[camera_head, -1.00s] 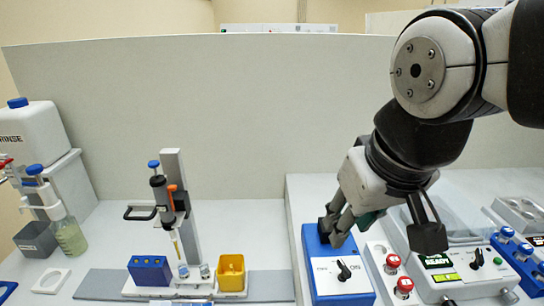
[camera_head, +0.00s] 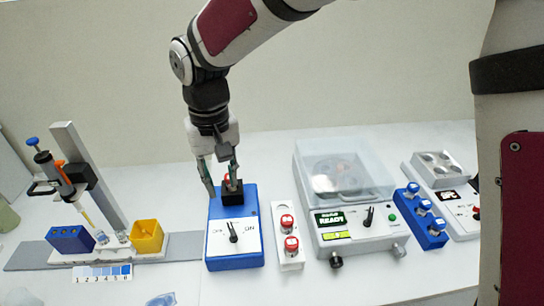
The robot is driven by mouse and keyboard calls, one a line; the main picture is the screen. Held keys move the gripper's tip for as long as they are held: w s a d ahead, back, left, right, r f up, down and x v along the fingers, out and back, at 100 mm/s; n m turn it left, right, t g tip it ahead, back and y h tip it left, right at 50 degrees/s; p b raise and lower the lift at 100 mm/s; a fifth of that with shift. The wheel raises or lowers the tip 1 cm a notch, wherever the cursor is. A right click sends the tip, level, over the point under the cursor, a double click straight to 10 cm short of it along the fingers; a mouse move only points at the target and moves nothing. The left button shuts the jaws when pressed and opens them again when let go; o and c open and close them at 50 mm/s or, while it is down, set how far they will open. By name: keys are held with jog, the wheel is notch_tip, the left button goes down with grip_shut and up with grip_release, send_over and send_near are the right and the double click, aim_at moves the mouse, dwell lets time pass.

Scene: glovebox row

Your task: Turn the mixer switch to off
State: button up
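The mixer is a blue box (camera_head: 235,262) with a white front plate. Its black switch knob (camera_head: 233,236) sits between the OFF mark on the left and the ON mark on the right. The knob's pointer leans up and slightly left; its exact setting is hard to tell. My gripper (camera_head: 222,185) points down over the mixer's rear, behind the switch.
A rack with two red-capped tubes (camera_head: 289,245) stands right of the mixer. Beyond it are a lidded centrifuge (camera_head: 345,190) and a blue tube rack (camera_head: 430,232). A pipette stand (camera_head: 90,185) and yellow cup (camera_head: 147,236) are to the left. The bench before the mixer is mostly clear.

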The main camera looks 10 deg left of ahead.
aim_at(229, 224)
notch_tip(229, 224, down, 14)
jog(key=shift+f+p, duration=0.15)
jog(key=shift+p, duration=0.85)
grip_shut()
